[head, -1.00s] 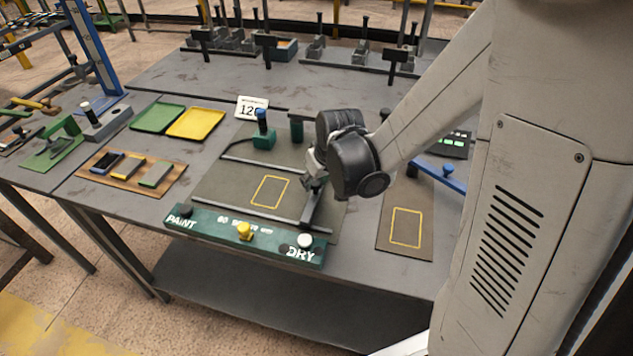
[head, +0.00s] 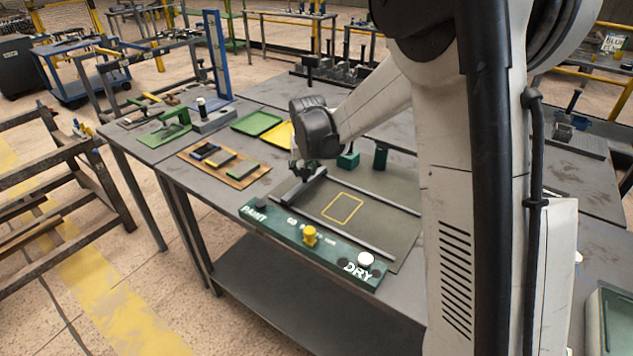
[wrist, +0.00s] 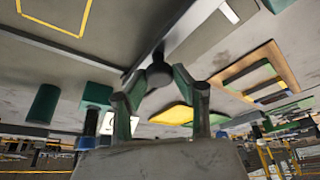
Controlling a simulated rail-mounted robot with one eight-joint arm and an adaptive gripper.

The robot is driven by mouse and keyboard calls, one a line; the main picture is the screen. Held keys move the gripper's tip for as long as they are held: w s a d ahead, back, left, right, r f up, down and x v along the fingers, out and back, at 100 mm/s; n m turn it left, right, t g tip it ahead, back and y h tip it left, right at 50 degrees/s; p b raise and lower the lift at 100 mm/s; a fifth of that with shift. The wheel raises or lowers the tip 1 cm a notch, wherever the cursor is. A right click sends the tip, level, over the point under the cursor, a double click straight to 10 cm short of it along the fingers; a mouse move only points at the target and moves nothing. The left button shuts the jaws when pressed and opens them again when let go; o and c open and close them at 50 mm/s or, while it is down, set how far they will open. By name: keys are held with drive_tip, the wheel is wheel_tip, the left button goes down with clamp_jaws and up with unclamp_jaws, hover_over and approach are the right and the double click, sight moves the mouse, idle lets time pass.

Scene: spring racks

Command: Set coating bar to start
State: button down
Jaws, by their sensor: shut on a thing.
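The coating bar (head: 308,186) is a grey bar lying across the bed (head: 375,213) at its left end, near the PAINT side. It also shows in the wrist view (wrist: 178,35). My gripper (head: 300,170) is at the bar's far left part. In the wrist view my gripper (wrist: 159,78) is shut on the bar's round dark knob (wrist: 158,72), between the two fingertips. The bed has a yellow outline (head: 343,207), now to the right of the bar. The green panel (head: 285,230) reads PAINT at left and DRY at right, with a yellow knob (head: 310,236) and a white button (head: 366,258).
A wooden board with small plates (head: 223,164) lies left of the bed. Green (head: 257,123) and yellow trays stand behind it. A green block (head: 348,160) and green post (head: 380,156) stand behind the bed. The table's front edge is close to the panel.

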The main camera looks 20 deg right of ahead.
sight(301, 189)
drive_tip(key=shift+w+a, duration=0.65)
drive_tip(key=shift+w, duration=0.2)
drive_tip(key=c, duration=1.4)
unclamp_jaws()
drive_tip(key=shift+w+a, duration=0.1)
drive_tip(key=shift+w, duration=0.05)
drive_tip(key=shift+s+r, duration=0.3)
drive_tip(key=shift+r, duration=0.15)
drive_tip(key=v, duration=1.1)
drive_tip(key=shift+r, duration=0.1)
drive_tip(key=shift+w, duration=0.1)
